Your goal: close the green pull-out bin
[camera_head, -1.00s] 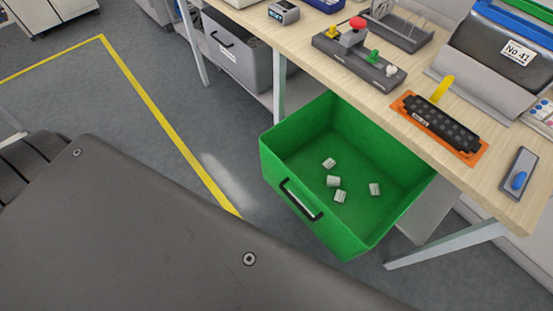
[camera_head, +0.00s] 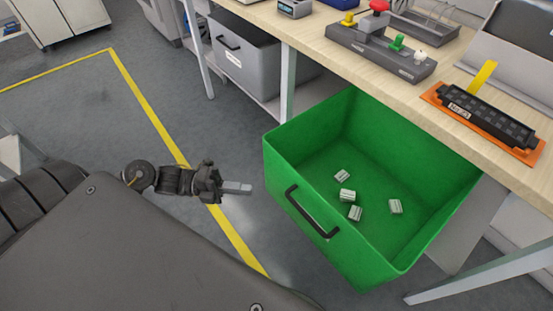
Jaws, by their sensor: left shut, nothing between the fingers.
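The green pull-out bin (camera_head: 287,167) stands pulled out from under the wooden table. Its black bar handle (camera_head: 311,212) is on the front wall that faces me. Several small pale blocks (camera_head: 347,195) lie on its floor. My left gripper (camera_head: 247,188) is left of the bin's front wall, apart from it and from the handle. Its fingers are together and hold nothing. My right gripper is not in view.
The wooden table (camera_head: 392,88) carries a grey button box (camera_head: 380,55) with a red knob and an orange tray (camera_head: 483,123) holding a black part. A grey bin (camera_head: 243,62) sits under the table at the left. A table leg (camera_head: 288,83) stands behind the green bin. Grey floor with yellow lines (camera_head: 146,101) is clear at the left.

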